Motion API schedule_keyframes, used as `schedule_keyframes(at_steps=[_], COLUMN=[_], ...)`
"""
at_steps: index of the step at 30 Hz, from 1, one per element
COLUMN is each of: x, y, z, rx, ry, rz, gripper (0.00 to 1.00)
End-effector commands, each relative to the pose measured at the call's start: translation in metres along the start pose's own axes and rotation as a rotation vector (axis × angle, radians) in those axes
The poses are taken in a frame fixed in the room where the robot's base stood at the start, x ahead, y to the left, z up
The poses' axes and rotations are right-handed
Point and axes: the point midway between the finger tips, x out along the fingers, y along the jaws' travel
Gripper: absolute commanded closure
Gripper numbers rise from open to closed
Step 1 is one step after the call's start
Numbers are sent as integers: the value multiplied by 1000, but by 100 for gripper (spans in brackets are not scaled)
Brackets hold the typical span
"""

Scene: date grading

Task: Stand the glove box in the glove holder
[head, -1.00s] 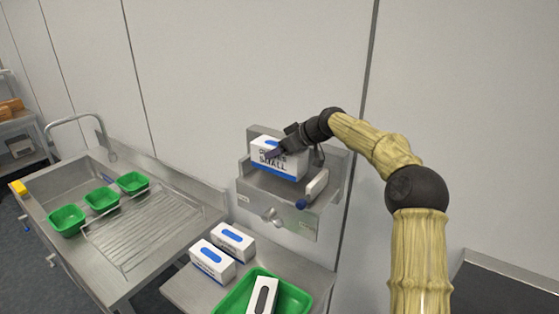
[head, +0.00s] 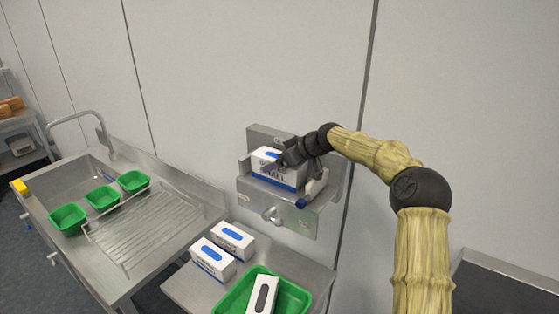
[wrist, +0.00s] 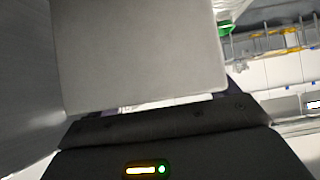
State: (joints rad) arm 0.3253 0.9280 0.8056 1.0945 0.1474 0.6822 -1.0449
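The glove box (head: 287,183), white with a blue band and dark lettering, is in the wall-mounted metal glove holder (head: 262,133), between its side walls. It looks upright, with its lettered face outward; whether its base touches the holder's floor is hidden. My gripper (head: 271,166) is shut on the glove box from above right, with a dark finger across its front.
Two similar boxes (head: 213,257) (head: 233,238) stand on the metal bench below, beside a green tray (head: 292,295) holding another box. A sink with green tubs (head: 68,219) and a wire rack (head: 150,228) is at left.

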Motion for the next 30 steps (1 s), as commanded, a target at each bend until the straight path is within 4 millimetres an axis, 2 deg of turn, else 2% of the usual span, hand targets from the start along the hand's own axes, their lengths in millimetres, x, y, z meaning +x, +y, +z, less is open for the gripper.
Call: schedule_keyframes(at_steps=[9, 13, 30], x=[-1, -10, -111], y=[0, 1, 1], z=[-2, 0, 0], rx=[0, 0, 0], ry=[0, 1, 1], rz=[0, 2, 2], gripper=[15, 15, 15])
